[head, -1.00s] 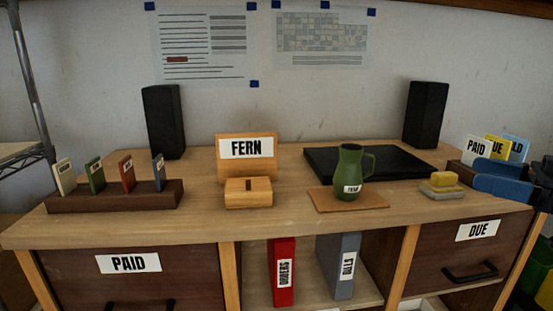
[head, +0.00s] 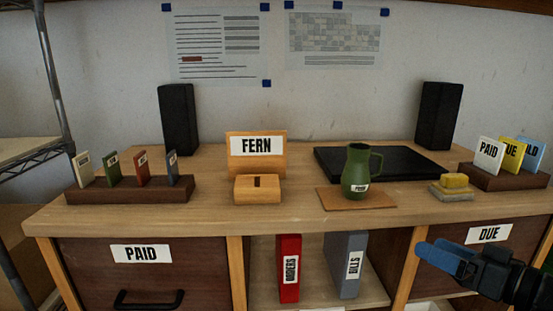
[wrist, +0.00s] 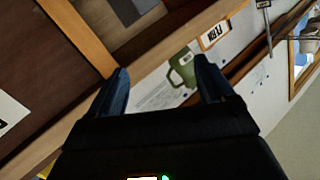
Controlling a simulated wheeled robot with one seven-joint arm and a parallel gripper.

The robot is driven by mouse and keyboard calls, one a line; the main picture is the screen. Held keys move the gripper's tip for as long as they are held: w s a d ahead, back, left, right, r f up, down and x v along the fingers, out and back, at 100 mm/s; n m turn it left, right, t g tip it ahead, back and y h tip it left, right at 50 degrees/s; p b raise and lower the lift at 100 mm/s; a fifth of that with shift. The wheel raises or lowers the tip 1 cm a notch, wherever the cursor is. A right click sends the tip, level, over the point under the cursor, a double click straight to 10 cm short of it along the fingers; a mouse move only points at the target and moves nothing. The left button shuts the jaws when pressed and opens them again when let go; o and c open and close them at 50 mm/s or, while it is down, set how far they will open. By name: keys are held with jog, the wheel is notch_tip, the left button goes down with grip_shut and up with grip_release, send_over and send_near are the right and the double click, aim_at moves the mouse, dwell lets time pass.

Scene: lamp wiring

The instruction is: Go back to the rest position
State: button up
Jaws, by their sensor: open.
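My gripper (head: 440,256) is at the lower right of the head view, in front of the desk and beside the DUE drawer (head: 489,234), with nothing held. In the wrist view my gripper (wrist: 162,85) shows two blue fingers spread apart with an empty gap. A green jug (head: 358,172) stands upright on a brown mat (head: 335,200) on the desk; the jug also shows beyond the fingers in the wrist view (wrist: 183,67).
The desk (head: 120,214) holds a FERN stand (head: 257,168), a slotted wooden box (head: 257,190), card racks at both ends, a black slab (head: 400,163) and a sponge (head: 455,182). A PAID drawer (head: 90,275) is at left. Binders stand in the middle shelf.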

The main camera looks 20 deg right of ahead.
jog(key=s+a+f+m+g+h, duration=0.3)
jog(key=s+a+f+m+h, duration=0.15)
jog(key=s+a+f, duration=0.95)
jog(key=s+a+r+n, duration=0.2)
jog(key=s+a+r, duration=0.1)
jog(key=s, duration=0.5)
jog(key=s+a+r+n+t, duration=0.1)
jog(key=s+a+r+n, duration=0.1)
jog(key=s, duration=0.6)
jog(key=shift+s+a+r+n, duration=0.2)
jog(key=shift+a+r+n, duration=0.2)
jog(key=shift+a+n, duration=0.5)
jog(key=shift+a, duration=0.15)
